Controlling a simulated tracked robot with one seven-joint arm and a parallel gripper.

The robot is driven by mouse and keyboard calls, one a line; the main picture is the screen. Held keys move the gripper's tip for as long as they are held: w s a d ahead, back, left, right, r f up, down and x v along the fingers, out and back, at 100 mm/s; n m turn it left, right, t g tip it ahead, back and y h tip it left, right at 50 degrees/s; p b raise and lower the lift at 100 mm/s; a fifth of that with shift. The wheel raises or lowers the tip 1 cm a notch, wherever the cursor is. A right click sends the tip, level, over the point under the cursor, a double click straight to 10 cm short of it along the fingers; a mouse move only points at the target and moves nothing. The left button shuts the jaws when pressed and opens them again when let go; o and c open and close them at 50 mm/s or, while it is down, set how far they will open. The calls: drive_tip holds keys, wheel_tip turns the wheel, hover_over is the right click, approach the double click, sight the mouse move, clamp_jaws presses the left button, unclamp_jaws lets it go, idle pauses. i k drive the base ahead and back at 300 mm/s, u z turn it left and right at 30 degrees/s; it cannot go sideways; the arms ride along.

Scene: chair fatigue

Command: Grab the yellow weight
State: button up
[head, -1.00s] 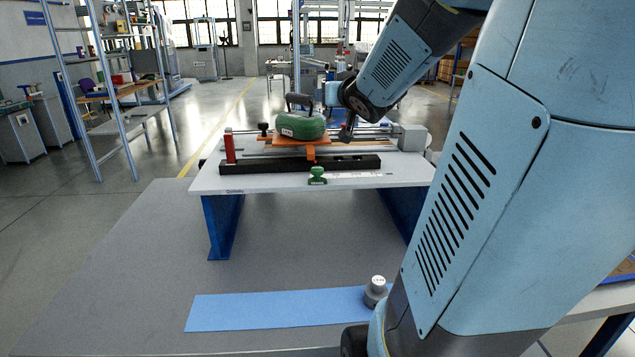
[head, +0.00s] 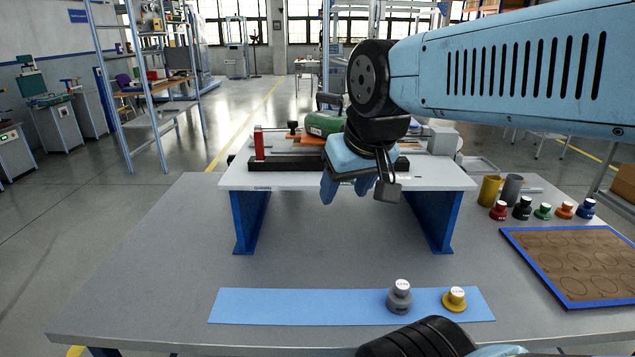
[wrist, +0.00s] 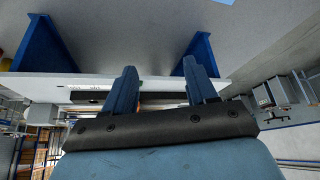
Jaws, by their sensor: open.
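A small yellow weight (head: 454,299) with a white-topped knob stands upright near the right end of the blue strip (head: 290,306) on the table. A grey weight (head: 399,297) stands just left of it. My gripper (head: 346,192) is open and empty, pointing down in front of the raised white bench, above and behind the strip and well apart from the yellow weight. In the wrist view my two blue fingers (wrist: 163,92) are spread with nothing between them. Neither weight is in the wrist view.
The raised white bench (head: 300,178) on blue legs (head: 250,220) carries a rig with a green weight (head: 322,124). At right are several coloured weights, a yellow cup (head: 489,190), a grey cup (head: 511,188) and a blue-edged brown board (head: 575,262).

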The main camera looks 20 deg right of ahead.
sight(454, 300)
drive_tip(key=z, duration=1.35)
drive_tip(key=k, duration=1.6)
drive_tip(key=z, duration=0.55)
